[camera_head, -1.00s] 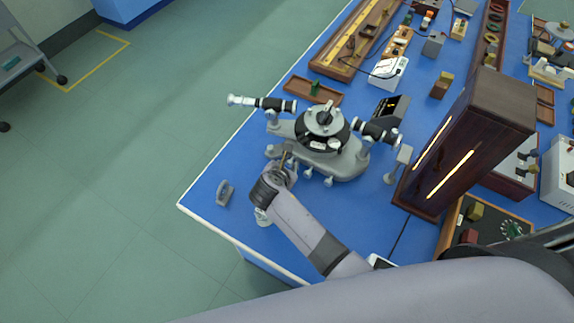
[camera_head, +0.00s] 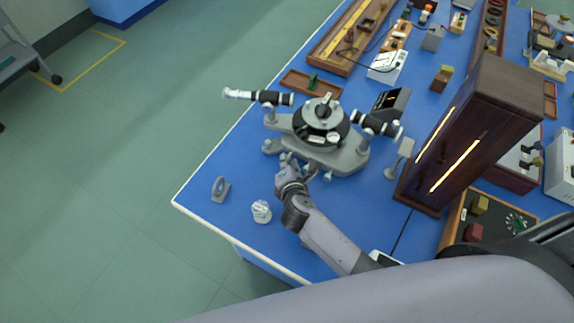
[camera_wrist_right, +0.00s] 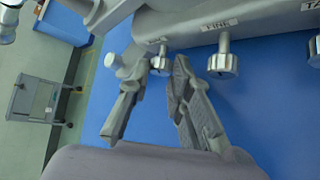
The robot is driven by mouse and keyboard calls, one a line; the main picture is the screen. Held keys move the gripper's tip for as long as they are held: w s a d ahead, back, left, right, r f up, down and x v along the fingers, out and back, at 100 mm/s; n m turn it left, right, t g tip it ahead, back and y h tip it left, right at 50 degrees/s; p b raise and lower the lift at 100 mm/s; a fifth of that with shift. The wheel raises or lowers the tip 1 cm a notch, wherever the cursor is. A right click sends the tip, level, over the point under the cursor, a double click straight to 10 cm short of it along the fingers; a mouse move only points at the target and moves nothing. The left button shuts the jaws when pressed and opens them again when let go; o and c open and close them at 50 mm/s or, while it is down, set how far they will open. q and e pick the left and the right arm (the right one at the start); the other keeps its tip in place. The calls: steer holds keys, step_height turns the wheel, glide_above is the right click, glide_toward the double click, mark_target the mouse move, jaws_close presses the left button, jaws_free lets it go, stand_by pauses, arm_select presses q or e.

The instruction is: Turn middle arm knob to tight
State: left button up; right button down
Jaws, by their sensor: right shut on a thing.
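The spectrometer (camera_head: 345,158) stands on the blue bench, grey with a black round table on top and black tubes to both sides. Several small knobs stick out along its near side. My right gripper (camera_head: 287,160) is at this near side. In the wrist view its two fingers (camera_wrist_right: 155,82) stand on either side of a small grey knob (camera_wrist_right: 160,62) and are shut on it. A second knob (camera_wrist_right: 222,62) under the label "FINE" is just right of the fingers, apart from them. My left gripper is not in view.
A clear round piece (camera_head: 261,211) and a small grey stand (camera_head: 220,189) are on the bench left of my right arm. A dark wooden cabinet with glowing slits (camera_head: 475,125) stands to the right. A wooden tray (camera_head: 310,86) lies behind the spectrometer.

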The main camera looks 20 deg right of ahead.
stand_by(0.3)
steer(key=c, duration=1.5)
jaws_free()
steer(key=shift+o, duration=0.2)
